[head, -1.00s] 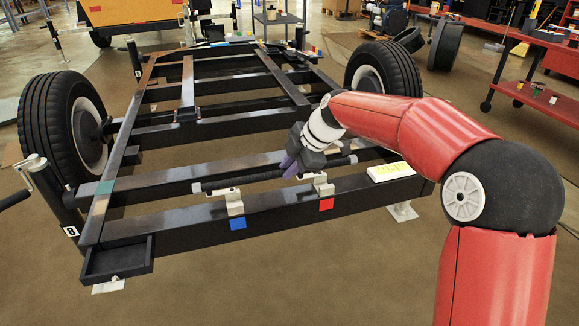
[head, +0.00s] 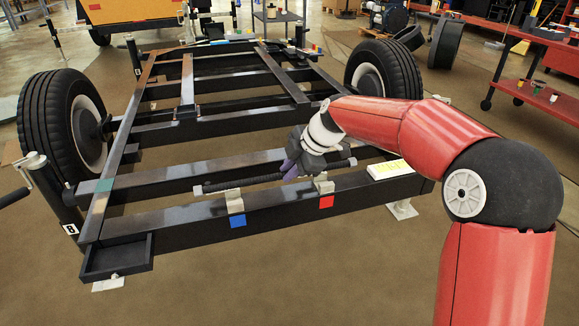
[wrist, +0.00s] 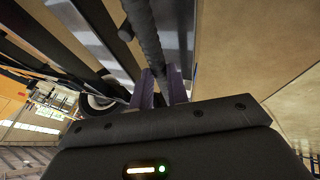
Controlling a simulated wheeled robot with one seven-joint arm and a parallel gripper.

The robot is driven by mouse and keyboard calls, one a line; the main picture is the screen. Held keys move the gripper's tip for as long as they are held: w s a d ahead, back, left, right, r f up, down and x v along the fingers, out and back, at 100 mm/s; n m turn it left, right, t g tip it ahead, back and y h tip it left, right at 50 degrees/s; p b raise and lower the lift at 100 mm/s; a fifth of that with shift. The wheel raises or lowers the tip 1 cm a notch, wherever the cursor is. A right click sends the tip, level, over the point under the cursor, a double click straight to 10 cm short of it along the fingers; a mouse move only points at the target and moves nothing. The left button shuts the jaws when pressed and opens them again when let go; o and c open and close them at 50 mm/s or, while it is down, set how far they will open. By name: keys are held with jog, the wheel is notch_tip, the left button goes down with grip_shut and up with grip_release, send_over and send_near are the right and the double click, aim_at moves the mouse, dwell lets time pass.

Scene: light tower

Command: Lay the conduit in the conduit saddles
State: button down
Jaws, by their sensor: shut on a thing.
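The conduit (head: 255,180) is a dark ribbed tube with grey ends, lying roughly level along the near crossbeam of the black frame. My gripper (head: 290,168) has purple fingers shut on it right of its middle. The wrist view shows the conduit (wrist: 147,40) running between the fingers (wrist: 161,82). Two pale conduit saddles stand on the crossbeam: the left one (head: 235,204) above a blue mark, the right one (head: 324,185) above a red mark. The conduit is at the height of the saddle tops; I cannot tell whether it touches or sits in them.
The black trailer frame (head: 180,218) has an open tray (head: 117,261) at its near left corner. A white block with yellow marks (head: 390,169) lies on the beam right of the red mark. Wheels (head: 65,125) flank the frame. The floor in front is clear.

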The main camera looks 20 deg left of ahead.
jog(key=shift+f, duration=2.15)
jog(key=shift+f, duration=0.15)
jog(key=c, duration=1.3)
grip_release()
jog(key=p+v, duration=0.1)
jog(key=v, duration=0.6)
jog(key=shift+d+r, duration=0.15)
jog(key=shift+r, duration=0.25)
